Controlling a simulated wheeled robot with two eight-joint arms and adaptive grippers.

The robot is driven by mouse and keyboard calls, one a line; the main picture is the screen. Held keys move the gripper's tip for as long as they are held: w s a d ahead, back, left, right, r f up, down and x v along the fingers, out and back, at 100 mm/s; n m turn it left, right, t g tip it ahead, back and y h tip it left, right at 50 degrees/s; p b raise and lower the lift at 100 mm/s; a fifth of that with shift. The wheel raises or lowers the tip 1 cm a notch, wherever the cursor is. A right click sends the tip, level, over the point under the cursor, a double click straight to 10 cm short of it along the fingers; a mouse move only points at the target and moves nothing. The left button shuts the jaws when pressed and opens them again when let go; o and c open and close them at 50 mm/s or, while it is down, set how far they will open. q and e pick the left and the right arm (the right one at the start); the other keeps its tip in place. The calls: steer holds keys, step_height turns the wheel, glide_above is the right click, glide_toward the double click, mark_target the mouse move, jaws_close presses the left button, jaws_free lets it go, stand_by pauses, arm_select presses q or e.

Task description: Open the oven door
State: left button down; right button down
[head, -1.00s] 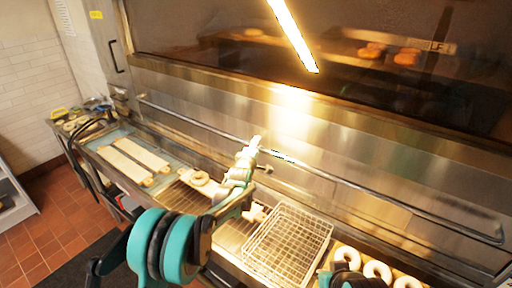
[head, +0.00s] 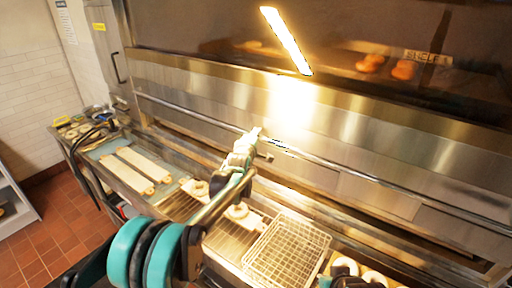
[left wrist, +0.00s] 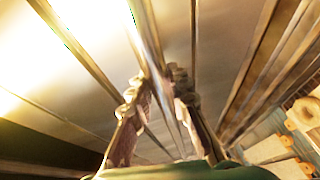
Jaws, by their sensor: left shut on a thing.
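The oven door (head: 345,122) is a wide stainless panel below a dark window, with a long horizontal handle bar (head: 350,174) across it. My left gripper (head: 252,140) is shut on the handle bar near the middle of the view. In the left wrist view the two fingers (left wrist: 152,98) close around the bar (left wrist: 150,45), partly hiding it. A dark slot shows below the bar in the head view. I cannot tell how far the door stands from the oven front. A teal-and-black part of my left arm hides some of the counter. My right gripper's fingers are not seen.
A counter runs below the oven. More bagels (head: 374,278) lie at the bottom right. Open tiled floor (head: 62,235) is at the left.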

arm_select(q)
step_height(320, 180, up, 26)
steer(key=p, duration=1)
steer(key=shift+f+p, duration=0.15)
steer(key=shift+p, duration=0.15)
steer(key=c, duration=1.4)
jaws_free()
steer(key=shift+s, duration=0.1)
steer(key=v, duration=1.2)
